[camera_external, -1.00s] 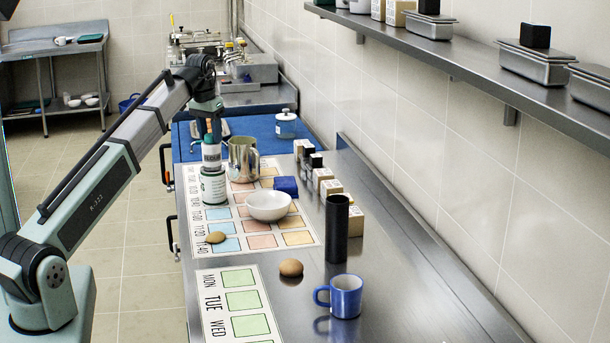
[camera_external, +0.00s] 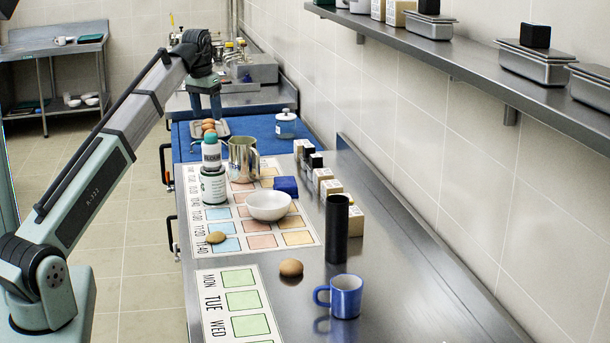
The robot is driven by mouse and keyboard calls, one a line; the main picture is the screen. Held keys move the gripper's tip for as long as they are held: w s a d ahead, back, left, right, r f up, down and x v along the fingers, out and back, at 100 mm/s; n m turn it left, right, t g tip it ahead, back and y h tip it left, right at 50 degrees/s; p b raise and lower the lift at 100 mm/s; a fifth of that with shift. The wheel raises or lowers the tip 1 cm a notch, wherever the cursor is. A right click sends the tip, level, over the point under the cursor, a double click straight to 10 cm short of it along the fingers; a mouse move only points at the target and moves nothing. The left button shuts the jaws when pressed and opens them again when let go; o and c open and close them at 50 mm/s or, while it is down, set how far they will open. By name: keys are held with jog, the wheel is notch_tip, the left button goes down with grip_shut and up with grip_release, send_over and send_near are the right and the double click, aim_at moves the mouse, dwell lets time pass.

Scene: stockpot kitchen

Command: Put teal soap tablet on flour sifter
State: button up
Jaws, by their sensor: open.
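A small teal piece (camera_external: 210,138) sits on top of a white container; it may be the teal soap tablet, but I cannot tell it from a lid. The white container (camera_external: 212,155) stands on a larger white and dark green can (camera_external: 213,187). A metal cup with a side handle (camera_external: 243,158), which looks like the flour sifter, stands upright just to the right. My gripper (camera_external: 206,118) is open, fingers pointing down. In the picture it is above the teal piece and apart from it; depth is hard to judge.
A white bowl (camera_external: 269,206), dark blue block (camera_external: 285,186), black cylinder (camera_external: 337,228), blue mug (camera_external: 345,296) and egg (camera_external: 291,268) stand on the counter. Brown egg-like items (camera_external: 208,125) show behind the teal piece. Small boxes line the wall side. The front right counter is clear.

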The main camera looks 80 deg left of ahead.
jog(key=shift+s+d+r, duration=0.15)
jog(key=shift+r, duration=1.15)
jog(key=shift+s+d+r, duration=0.1)
jog(key=shift+d+r, duration=0.05)
jog(key=shift+r, duration=1.1)
